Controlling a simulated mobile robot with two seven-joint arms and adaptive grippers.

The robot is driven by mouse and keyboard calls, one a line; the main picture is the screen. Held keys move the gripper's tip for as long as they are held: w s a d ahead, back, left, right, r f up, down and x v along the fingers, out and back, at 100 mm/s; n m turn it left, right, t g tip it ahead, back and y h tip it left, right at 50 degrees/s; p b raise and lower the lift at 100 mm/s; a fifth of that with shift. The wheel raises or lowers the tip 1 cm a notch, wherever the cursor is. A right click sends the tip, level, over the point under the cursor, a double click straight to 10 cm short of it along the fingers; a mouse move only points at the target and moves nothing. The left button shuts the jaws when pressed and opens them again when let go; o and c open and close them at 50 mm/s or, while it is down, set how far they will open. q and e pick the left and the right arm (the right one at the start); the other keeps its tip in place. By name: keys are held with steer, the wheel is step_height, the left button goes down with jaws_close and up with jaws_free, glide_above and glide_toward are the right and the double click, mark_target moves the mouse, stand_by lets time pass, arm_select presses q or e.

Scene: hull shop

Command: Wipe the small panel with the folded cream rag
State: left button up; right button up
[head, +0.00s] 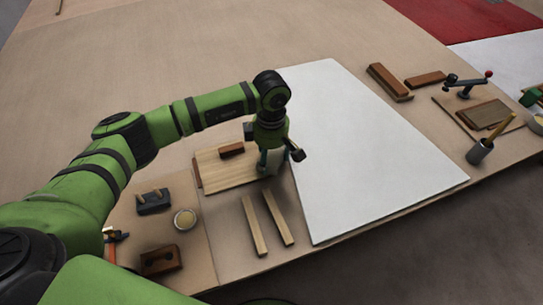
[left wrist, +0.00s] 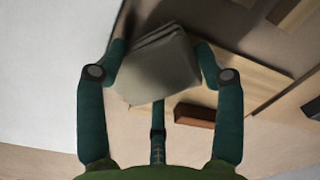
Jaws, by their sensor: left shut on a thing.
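The folded cream rag (left wrist: 160,68) is between the fingers of my left gripper (head: 271,164) and looks grey-beige in the left wrist view. My left gripper is shut on it and points down over the right end of the small panel (head: 222,173). The small panel is a pale wooden board, also seen behind the rag in the left wrist view (left wrist: 248,72). In the head view the gripper hides most of the rag. I cannot tell whether the rag touches the panel. My right gripper is not in view.
A brown block (head: 232,149) lies at the panel's back edge. Two wooden strips (head: 266,221) lie in front. A large white sheet (head: 365,150) spreads to the right. A round tin (head: 185,220) and a dark holder (head: 153,201) stand at the left.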

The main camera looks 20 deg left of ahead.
arm_select(q)
steer(key=shift+w+d+r, duration=0.1)
steer(key=shift+w+r, duration=0.05)
steer(key=shift+r, duration=0.4)
steer(key=shift+w+r, duration=0.15)
steer(key=shift+r, duration=0.4)
steer(key=shift+s+r+p, duration=0.2)
steer(key=shift+r+p, duration=0.2)
steer(key=shift+r, duration=0.15)
steer(key=shift+s+r+p, duration=0.15)
steer(key=shift+r+p, duration=0.2)
steer(key=shift+r, duration=0.2)
step_height(320, 180, up, 2)
steer(key=shift+w+r+p, duration=0.1)
steer(key=shift+p, duration=0.45)
steer(key=shift+r+p, duration=0.3)
steer(key=shift+r, duration=0.45)
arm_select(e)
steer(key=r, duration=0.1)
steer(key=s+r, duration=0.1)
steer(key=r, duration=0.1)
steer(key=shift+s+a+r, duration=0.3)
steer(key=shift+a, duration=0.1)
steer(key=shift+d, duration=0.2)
